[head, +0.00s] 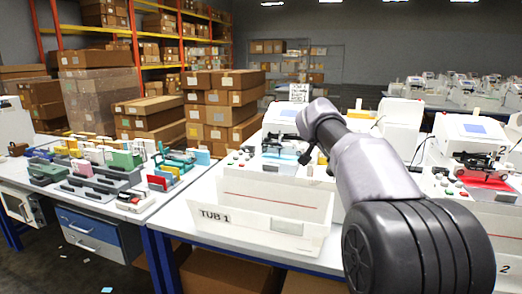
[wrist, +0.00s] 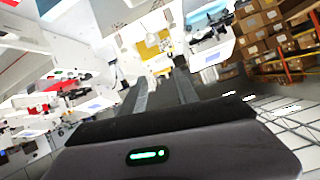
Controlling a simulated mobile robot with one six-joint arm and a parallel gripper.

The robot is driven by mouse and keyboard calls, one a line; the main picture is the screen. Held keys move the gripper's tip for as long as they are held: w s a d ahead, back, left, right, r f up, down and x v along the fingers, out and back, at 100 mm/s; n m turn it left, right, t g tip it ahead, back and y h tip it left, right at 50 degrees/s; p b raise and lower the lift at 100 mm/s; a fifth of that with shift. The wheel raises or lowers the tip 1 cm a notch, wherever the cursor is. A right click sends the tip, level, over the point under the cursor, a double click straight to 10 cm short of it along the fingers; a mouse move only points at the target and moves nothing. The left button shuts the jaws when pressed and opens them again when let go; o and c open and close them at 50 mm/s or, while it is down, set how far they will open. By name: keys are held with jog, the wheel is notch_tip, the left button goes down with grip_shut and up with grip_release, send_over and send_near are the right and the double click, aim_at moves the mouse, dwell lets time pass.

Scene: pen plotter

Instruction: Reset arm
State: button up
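That view is tilted. It shows a machine with a yellow bed (wrist: 152,48) beyond the fingers and one with a blue bed (wrist: 208,18) at upper right.
A second plotter with a red bed (head: 485,183) stands at the right. A left table (head: 90,205) holds coloured blocks and holders in several racks. Cardboard boxes (head: 222,105) are stacked behind. Floor shows at the lower left.

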jog(key=s+a+f+n+g+y, duration=0.1)
jog(key=s+a+f+g+y, duration=0.2)
jog(key=s, duration=1.1)
jog(key=s+a+f+g+y, duration=0.1)
jog(key=s+a+f, duration=0.25)
jog(key=s, duration=0.95)
jog(key=s+a+f+y, duration=0.1)
jog(key=s+a+f, duration=0.1)
jog(key=s+f, duration=0.2)
jog(key=s+a+f+n+g+y, duration=0.1)
jog(key=s+a+f, duration=0.2)
jog(key=s, duration=0.7)
jog(key=s+a+f+g+y, duration=0.1)
jog(key=s+a+f, duration=0.1)
jog(key=s+f, duration=0.3)
jog(key=shift+s+a+f, duration=0.3)
jog(key=shift+s+a, duration=0.05)
jog(key=shift+s, duration=0.85)
